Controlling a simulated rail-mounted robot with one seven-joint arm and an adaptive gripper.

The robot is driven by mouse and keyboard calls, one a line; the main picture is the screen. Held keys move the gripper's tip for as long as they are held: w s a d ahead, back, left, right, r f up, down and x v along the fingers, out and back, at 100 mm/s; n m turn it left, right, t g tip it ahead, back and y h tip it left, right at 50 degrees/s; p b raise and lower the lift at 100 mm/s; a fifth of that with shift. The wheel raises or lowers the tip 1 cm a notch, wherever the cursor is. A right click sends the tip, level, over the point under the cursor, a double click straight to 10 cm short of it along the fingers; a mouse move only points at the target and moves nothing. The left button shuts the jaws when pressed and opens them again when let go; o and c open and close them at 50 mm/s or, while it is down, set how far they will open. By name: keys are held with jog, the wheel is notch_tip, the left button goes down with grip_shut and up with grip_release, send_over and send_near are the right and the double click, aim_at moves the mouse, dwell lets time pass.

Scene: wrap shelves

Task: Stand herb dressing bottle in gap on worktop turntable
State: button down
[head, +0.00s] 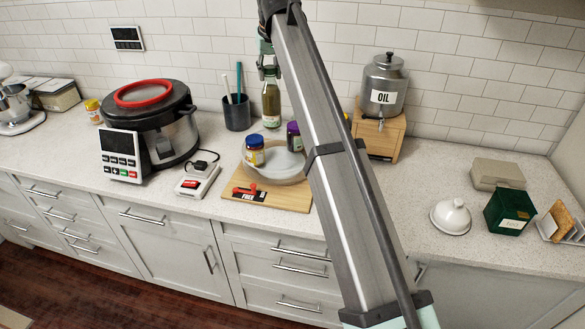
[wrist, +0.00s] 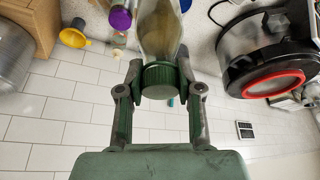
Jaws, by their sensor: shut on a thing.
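The herb dressing bottle (head: 271,98) is a tall glass bottle of green dressing with a pale label low on it. It is upright behind the turntable in the head view; I cannot tell whether its base touches anything. My gripper (head: 268,66) is shut on its green cap, which shows between the fingers (wrist: 158,82) in the wrist view, with the bottle body (wrist: 160,28) beyond. The round pale turntable (head: 290,163) carries a blue-lidded jar (head: 254,151) at left and a purple-lidded jar (head: 293,136) at the back. My arm hides its right side.
A wooden board (head: 285,196) lies under the turntable's front. A dark utensil cup (head: 237,114) stands left of the bottle, and a large cooker (head: 165,135) farther left. The oil dispenser (head: 384,85) on its wooden stand (head: 386,137) is to the right. A scale-like white device (head: 198,180) sits front left.

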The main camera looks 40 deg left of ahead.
aim_at(277, 117)
jog(key=shift+w+d, duration=0.1)
jog(key=shift+w, duration=0.25)
jog(key=shift+w+f, duration=0.15)
notch_tip(277, 117, down, 20)
jog(key=p, duration=0.6)
jog(key=shift+r, duration=0.2)
jog(key=shift+d+f, duration=0.1)
jog(key=shift+f, duration=0.05)
jog(key=c, duration=0.8)
grip_release()
jog(key=shift+o, duration=0.2)
jog(key=b+v, duration=0.3)
jog(key=v, duration=0.9)
